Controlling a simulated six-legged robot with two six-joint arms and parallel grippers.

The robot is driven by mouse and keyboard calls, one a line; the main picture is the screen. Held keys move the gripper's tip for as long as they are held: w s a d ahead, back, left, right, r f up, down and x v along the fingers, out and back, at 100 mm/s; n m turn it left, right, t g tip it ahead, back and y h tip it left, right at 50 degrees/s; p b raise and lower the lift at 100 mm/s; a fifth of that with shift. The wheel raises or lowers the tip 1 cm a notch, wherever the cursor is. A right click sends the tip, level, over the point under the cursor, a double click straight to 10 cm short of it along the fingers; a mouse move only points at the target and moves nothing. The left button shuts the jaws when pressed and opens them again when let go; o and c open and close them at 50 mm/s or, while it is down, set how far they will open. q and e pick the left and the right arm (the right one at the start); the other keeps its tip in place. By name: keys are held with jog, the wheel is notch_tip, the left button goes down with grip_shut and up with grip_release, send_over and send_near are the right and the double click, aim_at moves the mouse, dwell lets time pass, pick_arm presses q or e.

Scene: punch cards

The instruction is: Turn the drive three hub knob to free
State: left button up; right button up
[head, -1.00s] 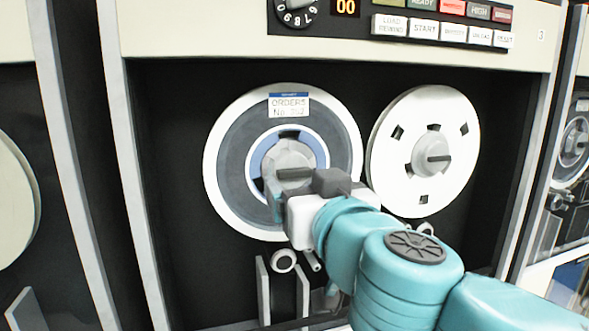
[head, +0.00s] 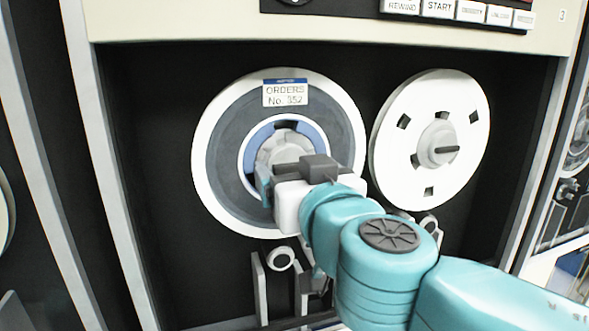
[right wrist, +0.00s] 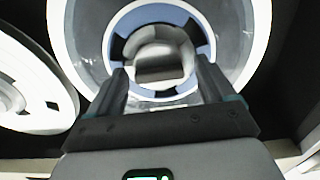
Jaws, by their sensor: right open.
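The hub knob (head: 285,149) is a grey round hub at the centre of the left reel (head: 222,150), which has a blue inner ring and a label reading "ORDERS". My right gripper (head: 275,178) is in front of the hub and hides its lower part. In the right wrist view the knob (right wrist: 160,58), with a raised bar across it, lies between the two spread fingers of the right gripper (right wrist: 160,72). The fingers are open, one on each side. I cannot tell whether they touch it. My left gripper is not in view.
A white reel (head: 398,170) with its own hub is close on the right. A "3" marks the cream panel (head: 535,42) above the dark recess. Rollers and guides (head: 281,258) sit below the reels, near my right arm. Recess walls stand on both sides.

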jog(key=shift+d, duration=0.1)
jog(key=c, duration=1)
jog(key=shift+o, duration=0.2)
jog(key=n+b, duration=0.5)
jog(key=n, duration=1.2)
jog(key=shift+n, duration=0.4)
